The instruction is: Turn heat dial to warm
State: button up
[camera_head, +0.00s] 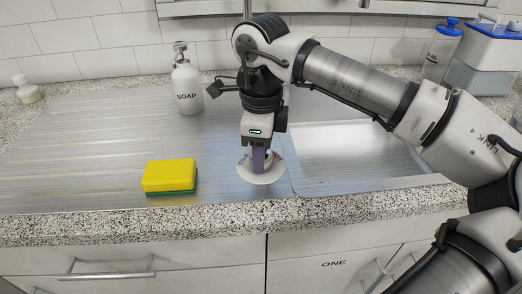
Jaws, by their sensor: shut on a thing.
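A small round white dial plate (261,176) with dark and reddish marks lies on the metal drainboard, just left of the sink edge. My gripper (261,163) comes straight down over its middle. Its fingers are shut on the dial's knob, which they mostly hide.
A yellow and green sponge (170,176) lies left of the dial. A white soap bottle (186,82) stands behind it. The sink basin (350,150) is on the right, under my arm. A blue-lidded container (485,60) stands at the back right. The left drainboard (75,150) is clear.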

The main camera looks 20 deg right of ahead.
jog(key=o, duration=1)
jog(key=shift+c, duration=0.2)
jog(key=shift+r, duration=0.15)
notch_tip(320, 180, up, 14)
jog(key=p, duration=0.9)
jog(key=shift+f+p, duration=0.2)
jog(key=shift+p, duration=0.1)
